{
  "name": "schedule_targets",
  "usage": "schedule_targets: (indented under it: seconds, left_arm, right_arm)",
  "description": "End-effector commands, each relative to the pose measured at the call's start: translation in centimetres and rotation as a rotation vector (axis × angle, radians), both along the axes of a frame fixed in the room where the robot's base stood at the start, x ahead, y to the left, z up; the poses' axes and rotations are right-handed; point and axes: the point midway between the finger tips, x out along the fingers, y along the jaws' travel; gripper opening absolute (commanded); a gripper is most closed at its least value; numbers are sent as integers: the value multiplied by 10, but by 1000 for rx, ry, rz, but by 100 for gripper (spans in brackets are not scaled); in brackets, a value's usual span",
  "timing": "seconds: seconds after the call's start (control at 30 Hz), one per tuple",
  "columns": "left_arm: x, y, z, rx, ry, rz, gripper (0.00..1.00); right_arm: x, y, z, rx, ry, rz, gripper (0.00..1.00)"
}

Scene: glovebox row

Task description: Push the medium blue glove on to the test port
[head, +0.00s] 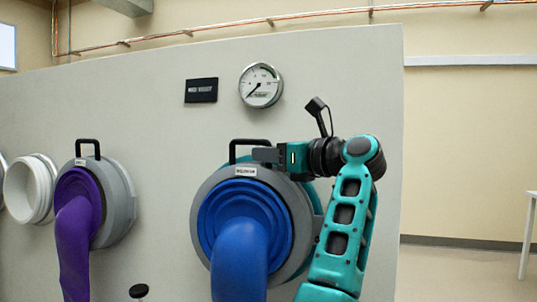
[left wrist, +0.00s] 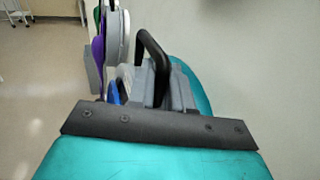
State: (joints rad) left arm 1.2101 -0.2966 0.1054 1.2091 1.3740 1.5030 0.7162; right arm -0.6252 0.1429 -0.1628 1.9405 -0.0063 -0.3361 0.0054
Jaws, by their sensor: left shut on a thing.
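The medium blue glove (head: 240,240) hangs from a grey ring (head: 207,190) with a label on its upper rim and a black handle (head: 234,150) on top. My left gripper (head: 266,155) is at the top of this ring and is shut on its handle. The handle (left wrist: 146,42) also shows in the left wrist view, standing up beyond the gripper, with a bit of the blue glove (left wrist: 113,93) to its left. The ring covers whatever is behind it, so I cannot tell whether it touches a port. My right gripper is not in view.
A purple glove (head: 76,225) on a grey ring with a handle is to the left on the pale panel (head: 150,120). A bare white port (head: 27,190) is farther left. A round gauge (head: 261,86) and a dark plate (head: 201,90) are above.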

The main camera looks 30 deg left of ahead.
Motion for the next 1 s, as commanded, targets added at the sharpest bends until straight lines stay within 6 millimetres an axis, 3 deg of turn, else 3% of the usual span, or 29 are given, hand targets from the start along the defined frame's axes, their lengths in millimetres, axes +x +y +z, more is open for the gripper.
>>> schedule_targets:
  seconds: [0.1,0.13,0.43,0.83,1.0]
  left_arm:
    - [3,0,2,6,-3,-5,0]
    - [3,0,2,6,-3,-5,20]
    - [3,0,1,5,-3,-4,49]
    - [4,0,-1,1,-2,-9,49]
    - [2,-17,-1,2,-1,-12,49]
  right_arm:
    - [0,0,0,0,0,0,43]
    - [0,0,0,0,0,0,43]
    - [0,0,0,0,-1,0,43]
    - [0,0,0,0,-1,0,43]
    - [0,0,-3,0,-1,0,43]
